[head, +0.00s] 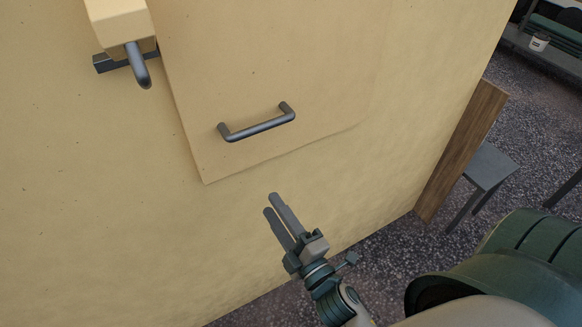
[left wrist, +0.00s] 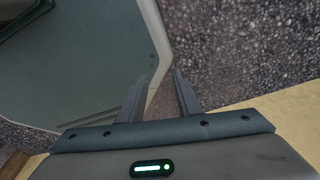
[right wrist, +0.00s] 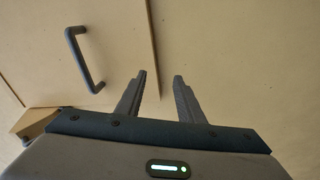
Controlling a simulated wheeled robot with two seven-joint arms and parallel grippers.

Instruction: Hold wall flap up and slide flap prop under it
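The wall flap (head: 270,65) is a pale yellow panel hanging down against the wall. A dark bar handle (head: 257,124) sits near its lower edge. In the right wrist view, the flap (right wrist: 120,50) and handle (right wrist: 88,62) are at the left. What looks like the flap prop, a pale block (head: 120,20) with a dark grip, is left of the flap by a dark bracket (head: 106,63). My right gripper (head: 270,203) is open and empty, below the flap and apart from its handle. My left gripper (left wrist: 159,76) is open and empty, outside the head view.
The yellow wall (head: 90,200) fills most of the head view. A wooden post (head: 462,150) and a grey stool or small table (head: 490,165) stand beyond its right end. Dark speckled ground (head: 400,250) lies below. Shelving with a small tub (head: 538,42) is at the upper right.

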